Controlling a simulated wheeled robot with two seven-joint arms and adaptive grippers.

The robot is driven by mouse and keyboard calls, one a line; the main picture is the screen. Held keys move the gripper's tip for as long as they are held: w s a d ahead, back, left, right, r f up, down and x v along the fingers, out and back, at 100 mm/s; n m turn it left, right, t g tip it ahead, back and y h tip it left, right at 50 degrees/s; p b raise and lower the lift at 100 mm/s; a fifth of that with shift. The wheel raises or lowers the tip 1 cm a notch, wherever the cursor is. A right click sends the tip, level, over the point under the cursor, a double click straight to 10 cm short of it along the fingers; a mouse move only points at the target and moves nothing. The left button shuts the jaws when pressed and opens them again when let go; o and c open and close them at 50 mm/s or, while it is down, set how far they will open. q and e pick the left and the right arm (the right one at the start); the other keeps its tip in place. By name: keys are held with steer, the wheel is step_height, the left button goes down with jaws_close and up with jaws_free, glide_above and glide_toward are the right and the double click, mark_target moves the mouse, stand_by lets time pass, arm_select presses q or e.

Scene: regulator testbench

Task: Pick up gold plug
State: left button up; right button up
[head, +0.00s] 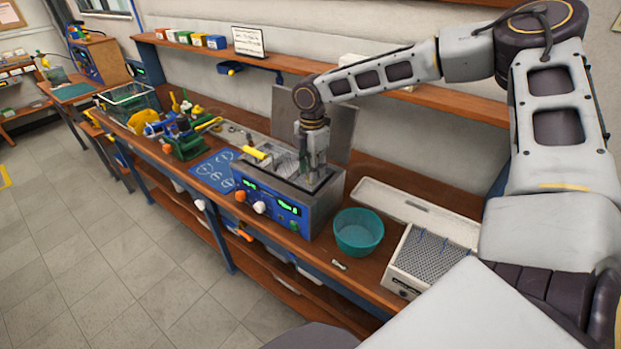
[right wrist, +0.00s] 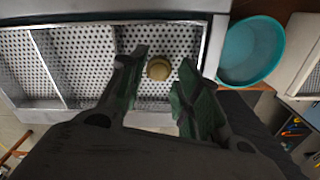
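The gold plug (right wrist: 159,68) is a small round brassy piece on the perforated metal floor of the ultrasonic-style bath (head: 283,203). In the right wrist view it lies between and just beyond my right gripper's fingertips. My right gripper (right wrist: 161,80) is open, with a green-padded finger on each side of the plug and visible gaps to it. In the head view the right gripper (head: 313,172) points down into the bath, and the plug cannot be made out there. My left gripper is not in view.
The bath's metal rim (right wrist: 212,45) and a divider surround the plug's compartment. A teal bowl (head: 358,232) stands right of the bath, with a perforated box (head: 434,257) beyond it. A raised lid (head: 335,120) stands behind. Tools and a blue mat (head: 215,170) lie left.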

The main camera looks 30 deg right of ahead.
steer(key=shift+f, duration=1.05)
steer(key=shift+c, duration=0.5)
steer(key=c, duration=0.6)
steer(key=shift+r, duration=0.15)
step_height(320, 180, up, 18)
steer(key=shift+f+b, duration=0.15)
steer(key=shift+b, duration=0.25)
